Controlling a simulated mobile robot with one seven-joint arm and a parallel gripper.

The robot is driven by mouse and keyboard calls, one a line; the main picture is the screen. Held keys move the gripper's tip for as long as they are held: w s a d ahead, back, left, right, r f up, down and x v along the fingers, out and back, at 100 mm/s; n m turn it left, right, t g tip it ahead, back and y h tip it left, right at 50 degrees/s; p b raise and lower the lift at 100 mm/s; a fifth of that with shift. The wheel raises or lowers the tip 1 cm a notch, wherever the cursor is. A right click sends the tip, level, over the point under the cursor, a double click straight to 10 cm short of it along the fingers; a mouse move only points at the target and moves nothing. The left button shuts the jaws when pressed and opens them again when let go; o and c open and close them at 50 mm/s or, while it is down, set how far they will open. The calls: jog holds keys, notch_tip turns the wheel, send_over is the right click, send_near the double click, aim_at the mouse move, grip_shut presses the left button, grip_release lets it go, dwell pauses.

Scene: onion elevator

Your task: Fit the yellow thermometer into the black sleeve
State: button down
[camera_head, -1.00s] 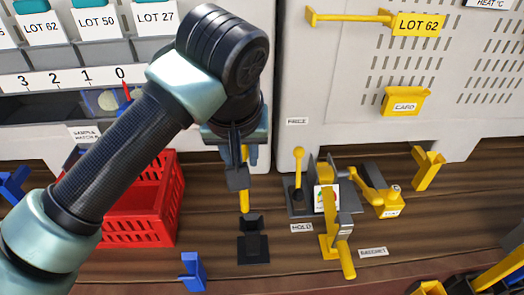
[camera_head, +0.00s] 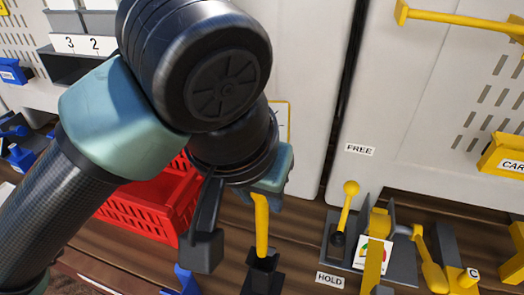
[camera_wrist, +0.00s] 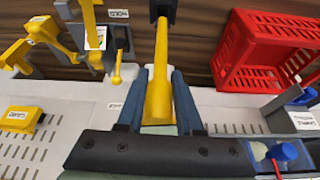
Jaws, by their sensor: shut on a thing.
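The yellow thermometer (camera_head: 262,226) is a slim rod, held upright with its lower end down. My gripper (camera_head: 268,192) is shut on its upper part; my wrist hides much of the grip in the head view. In the wrist view the thermometer (camera_wrist: 160,85) runs between the two blue fingers of my gripper (camera_wrist: 158,90). The black sleeve (camera_head: 262,280) stands on the wooden bench, directly below the thermometer. It also shows at the top of the wrist view (camera_wrist: 162,10). The thermometer's lower end meets the sleeve's mouth in both views; I cannot tell how deep it sits.
A red crate (camera_head: 145,222) stands to the left. To the right is a grey fixture with a yellow ball-topped lever (camera_head: 347,205), beside FREE and HOLD labels. A blue bracket (camera_head: 183,281) stands left of the sleeve. White panels rise behind.

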aim_at(261, 247)
jog(key=shift+d+f, duration=0.1)
jog(key=shift+f, duration=0.85)
jog(key=shift+f+b, duration=5.65)
jog(key=shift+b, duration=1.4)
jog(key=shift+c, duration=2.4)
grip_release()
